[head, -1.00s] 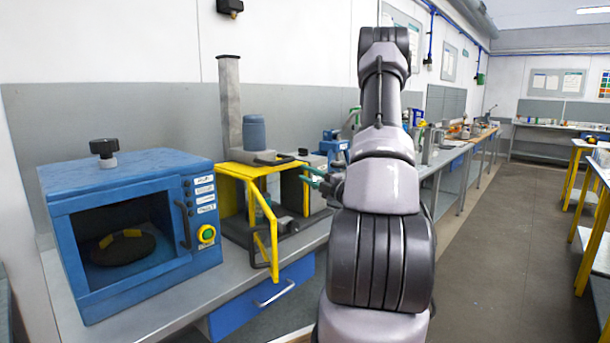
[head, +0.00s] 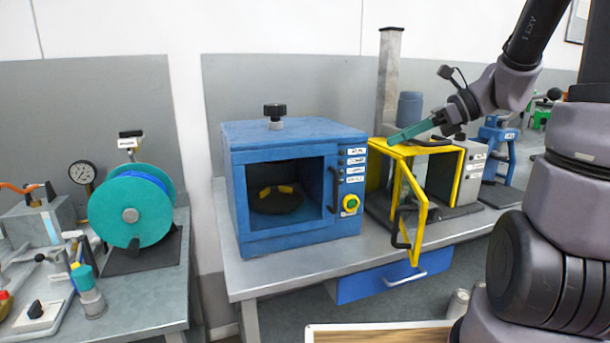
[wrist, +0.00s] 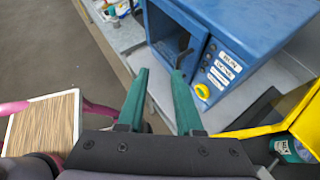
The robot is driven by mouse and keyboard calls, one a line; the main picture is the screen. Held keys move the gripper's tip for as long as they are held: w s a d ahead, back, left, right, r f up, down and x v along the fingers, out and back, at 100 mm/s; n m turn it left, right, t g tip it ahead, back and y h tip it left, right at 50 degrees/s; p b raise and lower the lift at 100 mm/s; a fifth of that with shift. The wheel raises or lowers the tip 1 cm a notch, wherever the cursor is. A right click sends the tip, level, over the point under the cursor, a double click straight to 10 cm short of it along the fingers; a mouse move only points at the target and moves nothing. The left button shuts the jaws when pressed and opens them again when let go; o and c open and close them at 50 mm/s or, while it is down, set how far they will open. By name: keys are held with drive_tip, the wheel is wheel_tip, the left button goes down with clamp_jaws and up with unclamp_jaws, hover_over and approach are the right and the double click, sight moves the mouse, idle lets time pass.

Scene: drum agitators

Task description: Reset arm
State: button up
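My gripper (head: 411,132) has long teal fingers and is raised over the yellow-framed machine (head: 417,218) in the head view. In the wrist view the two fingers (wrist: 160,72) are apart with nothing between them. They point toward the blue oven-like box (wrist: 225,35), apart from it. The blue box (head: 292,233) stands left of the yellow frame, its front open, with a dark disc and yellow pieces (head: 277,198) inside.
A teal reel (head: 130,212) and a pressure gauge (head: 82,172) stand on the left bench. A blue drawer (head: 395,278) sits under the middle bench. A wood-topped surface (head: 380,334) is low in front. A blue device (head: 497,150) stands further right.

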drive_tip(key=s+d+r+n+t+h, duration=0.2)
drive_tip(key=s+r+n+h, duration=0.1)
drive_tip(key=n, duration=0.6)
drive_tip(key=s+d+r+n+t+h, duration=0.2)
drive_tip(key=s+n+h, duration=0.4)
drive_tip(key=n, duration=0.3)
drive_tip(key=shift+s+r+h, duration=0.3)
drive_tip(key=shift+s+r, duration=0.55)
